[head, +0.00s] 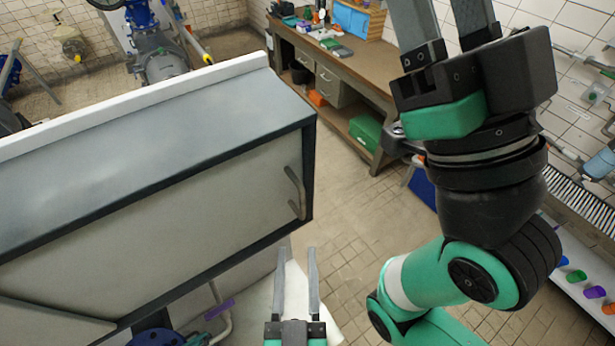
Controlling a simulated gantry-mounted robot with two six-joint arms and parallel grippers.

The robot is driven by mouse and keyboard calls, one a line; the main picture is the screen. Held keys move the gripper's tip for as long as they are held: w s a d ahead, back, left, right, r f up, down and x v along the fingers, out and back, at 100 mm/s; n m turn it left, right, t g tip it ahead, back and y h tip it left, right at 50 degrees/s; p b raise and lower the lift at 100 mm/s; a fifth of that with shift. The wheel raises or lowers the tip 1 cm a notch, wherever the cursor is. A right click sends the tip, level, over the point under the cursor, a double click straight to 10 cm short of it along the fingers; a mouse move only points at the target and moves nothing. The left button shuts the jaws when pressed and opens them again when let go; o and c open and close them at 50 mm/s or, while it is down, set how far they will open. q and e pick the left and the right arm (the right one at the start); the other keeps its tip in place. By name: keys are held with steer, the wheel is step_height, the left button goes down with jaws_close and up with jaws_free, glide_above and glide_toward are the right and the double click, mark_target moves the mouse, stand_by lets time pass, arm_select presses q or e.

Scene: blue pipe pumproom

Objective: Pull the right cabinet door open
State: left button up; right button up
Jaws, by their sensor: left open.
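The cabinet (150,120) fills the left of the head view, with a grey top and a dark frame. Its pale door (160,230) looks shut and has a grey bar handle (296,192) near its right end. Part of another pale panel (45,325) shows at the lower left. My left gripper (298,250) is open and empty at the bottom middle, below the handle in the picture and apart from it. My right gripper (440,5) is at the top right, its fingers apart and their tips cut off by the frame's edge.
A workbench (375,65) with tools, drawers and a green box (366,131) below stands at the back. A blue pump and pipes (160,55) stand behind the cabinet. A rack with coloured cups (575,277) is at the right. Tiled floor (345,225) lies open right of the cabinet.

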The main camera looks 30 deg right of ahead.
mark_target(303, 207)
arm_select(q)
steer(key=x, duration=0.5)
steer(key=p+x, duration=0.1)
steer(key=x, duration=0.5)
steer(key=shift+s+d+r+p, duration=0.1)
steer(key=shift+s+d+p, duration=0.1)
steer(key=shift+d+p, duration=0.15)
jaws_close()
stand_by(1.0)
